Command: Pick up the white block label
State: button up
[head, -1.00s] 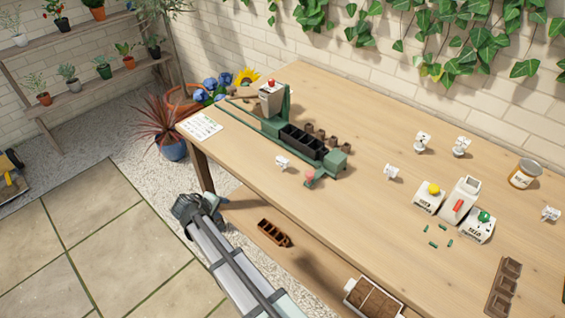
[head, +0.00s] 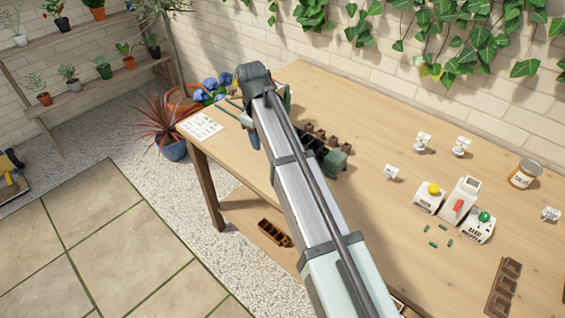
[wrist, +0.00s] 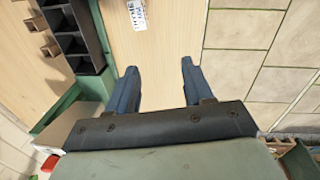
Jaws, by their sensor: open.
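A white block label (wrist: 138,13) with dark and blue lettering lies on the wooden table at the top of the wrist view, partly cut by the frame edge. My gripper (wrist: 160,74) is open and empty, its two blue fingers spread. The label is beyond the fingertips, slightly left of the middle between them, and apart from them. In the head view my arm hides this label's place, and the fingers are mostly hidden. Other white labels stand on the table at the centre (head: 391,172), toward the wall (head: 422,142) and (head: 461,145), and at the right (head: 550,214).
A dark compartment tray (wrist: 75,35) and small brown pots (wrist: 37,25) stand left of my fingers, with green machine parts. The table's front edge is right of the label, with paving below.

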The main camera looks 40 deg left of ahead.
jog(key=w+d+r+g, duration=0.1)
jog(key=w+d+r, duration=0.3)
jog(key=d, duration=0.1)
notch_tip(320, 180, down, 7)
jog(key=shift+s+f, duration=0.1)
jog(key=shift+a+f, duration=0.15)
jog(key=shift+f, duration=1.55)
jog(key=shift+a+f, duration=0.15)
jog(key=shift+f, duration=1.5)
grip_shut()
jog(key=shift+r, duration=0.15)
